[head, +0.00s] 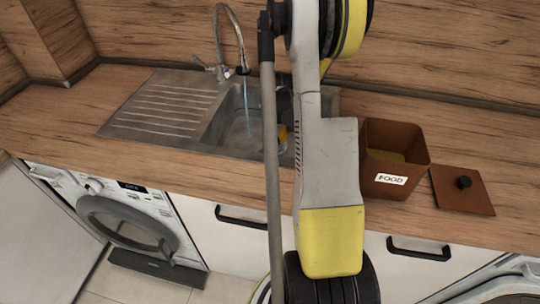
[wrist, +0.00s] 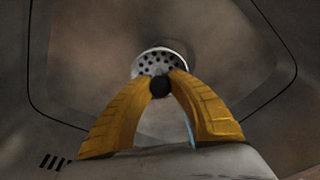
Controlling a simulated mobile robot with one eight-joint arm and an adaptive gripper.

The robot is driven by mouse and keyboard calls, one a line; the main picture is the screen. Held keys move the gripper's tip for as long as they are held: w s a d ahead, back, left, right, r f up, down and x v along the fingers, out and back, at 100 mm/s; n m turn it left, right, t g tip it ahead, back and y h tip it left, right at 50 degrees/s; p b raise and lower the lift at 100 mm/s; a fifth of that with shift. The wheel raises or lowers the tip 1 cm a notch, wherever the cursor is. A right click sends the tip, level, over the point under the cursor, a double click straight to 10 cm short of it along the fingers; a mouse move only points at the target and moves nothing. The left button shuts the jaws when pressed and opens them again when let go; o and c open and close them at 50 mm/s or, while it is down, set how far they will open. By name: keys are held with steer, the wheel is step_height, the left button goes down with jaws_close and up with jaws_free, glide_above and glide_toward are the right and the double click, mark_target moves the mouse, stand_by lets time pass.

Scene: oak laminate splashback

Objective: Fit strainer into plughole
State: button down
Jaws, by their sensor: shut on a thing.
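The strainer (wrist: 157,62) is a small pale metal disc with dark holes and a black knob, in the middle of the wrist view. My gripper (wrist: 161,84) has its two yellow fingers closed on the knob. The disc faces the sink bowl (wrist: 90,60). A dark rounded edge shows just behind the disc at the upper right; I cannot tell whether it is the plughole or a shadow, nor whether the strainer touches it. In the head view the sink (head: 222,125) is partly hidden by my arm, and only a bit of yellow finger (head: 283,134) shows; strainer and plughole are hidden there.
A tap (head: 228,40) runs a thin blue stream of water into the bowl. A ribbed drainboard (head: 160,108) lies to the left. A brown FOOD box (head: 408,163) stands open at the right, its lid (head: 462,190) beside it. The washing machine (head: 125,215) is below the worktop.

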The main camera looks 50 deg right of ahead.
mark_target(270, 149)
steer(key=shift+w+a+f, duration=0.65)
steer(key=shift+w+a, duration=0.05)
steer(key=shift+w, duration=0.05)
steer(key=shift+f+b, duration=0.2)
steer(key=shift+b, duration=0.1)
steer(key=shift+f+b, duration=0.9)
steer(key=shift+f, duration=0.9)
steer(key=shift+f, duration=0.1)
steer(key=c, duration=1.3)
jaws_free()
